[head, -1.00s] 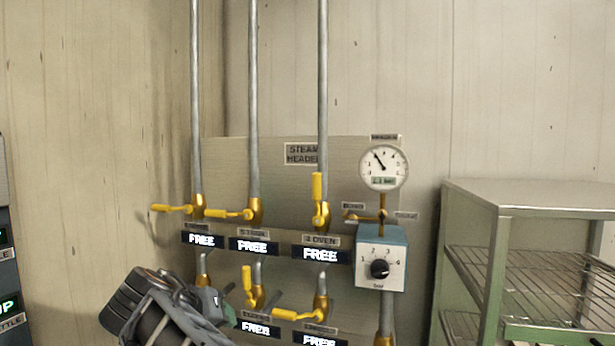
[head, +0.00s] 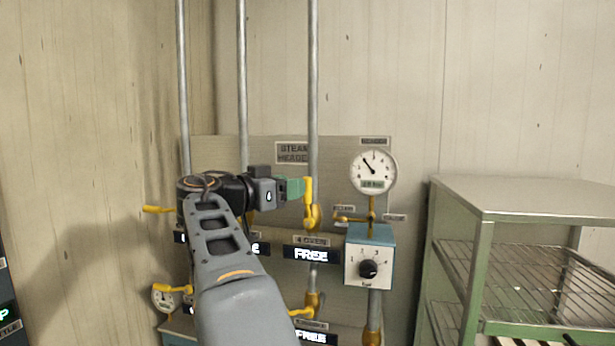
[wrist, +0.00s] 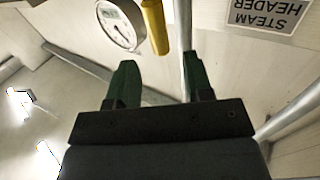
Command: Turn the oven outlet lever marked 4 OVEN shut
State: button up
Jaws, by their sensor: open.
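The yellow 4 OVEN lever (head: 309,190) points up along its vertical pipe in the head view, above the 4 OVEN plate and its FREE display (head: 311,254). My gripper (head: 298,188) is open, its green fingers pointing right at the upper part of the lever. In the wrist view, which is upside down, the lever (wrist: 155,27) shows just beyond and between the two fingertips of my gripper (wrist: 160,62). The head view does not settle whether the fingers touch it. My arm hides part of the neighbouring valves.
A pressure gauge (head: 373,172) and a blue-grey box with a black knob (head: 368,268) are right of the lever. Another yellow lever (head: 158,209) points left. Vertical pipes run close behind my gripper. A green wire rack (head: 500,200) stands at the right.

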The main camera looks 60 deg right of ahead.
aim_at(307, 179)
jog(key=shift+p+x, duration=0.85)
jog(key=shift+x, duration=2)
jog(key=shift+f, duration=0.1)
grip_shut()
